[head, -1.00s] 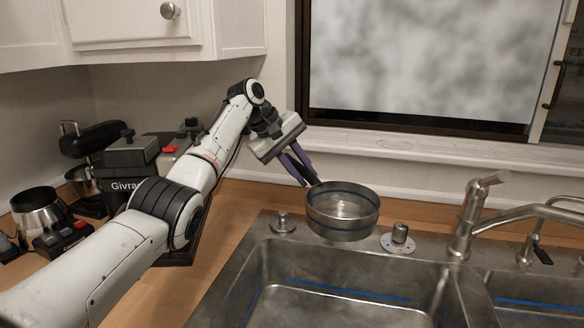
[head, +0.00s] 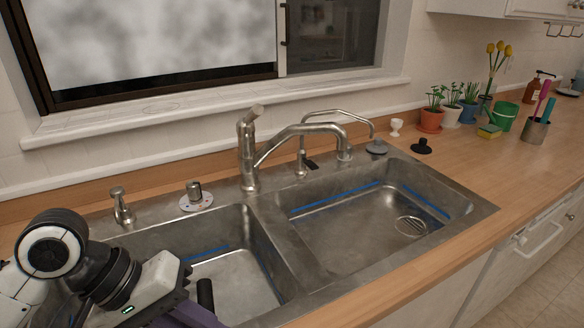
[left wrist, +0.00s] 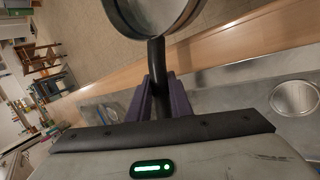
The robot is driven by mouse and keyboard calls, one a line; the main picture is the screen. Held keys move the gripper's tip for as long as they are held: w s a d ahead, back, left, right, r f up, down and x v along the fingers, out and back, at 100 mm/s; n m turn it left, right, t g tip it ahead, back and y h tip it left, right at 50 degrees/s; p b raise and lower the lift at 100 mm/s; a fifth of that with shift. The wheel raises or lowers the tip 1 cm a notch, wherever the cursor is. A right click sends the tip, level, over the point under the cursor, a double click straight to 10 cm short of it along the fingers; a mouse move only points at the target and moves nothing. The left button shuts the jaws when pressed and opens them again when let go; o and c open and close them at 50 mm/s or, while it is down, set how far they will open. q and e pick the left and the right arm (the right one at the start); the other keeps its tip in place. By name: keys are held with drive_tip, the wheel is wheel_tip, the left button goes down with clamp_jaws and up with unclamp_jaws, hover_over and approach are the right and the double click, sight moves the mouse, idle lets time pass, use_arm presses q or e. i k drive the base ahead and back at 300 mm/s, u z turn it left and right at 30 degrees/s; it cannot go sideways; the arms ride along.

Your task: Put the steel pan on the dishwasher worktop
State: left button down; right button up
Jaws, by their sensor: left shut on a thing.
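The steel pan (left wrist: 152,22) shows at the top of the left wrist view, partly cut off by the frame's edge. Its dark handle (left wrist: 156,58) runs down between the purple fingers of my left gripper (left wrist: 161,92), which is shut on it. In the head view my left gripper is at the bottom left, over the left sink basin, with its fingers cut off by the lower edge. The pan's body is out of the head view. The wooden worktop (head: 470,165) runs along the right of the sink. My right gripper is not in view.
The double sink (head: 330,262) has a tall faucet (head: 248,160) at its back. Potted plants (head: 431,120), a green pot (head: 504,117) and a utensil cup (head: 536,130) stand at the back right. The wooden top's front part right of the sink is clear.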

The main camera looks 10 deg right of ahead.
sight(478, 165)
drive_tip(key=z, duration=2.2)
drive_tip(key=i, duration=2.1)
drive_tip(key=u, duration=1.05)
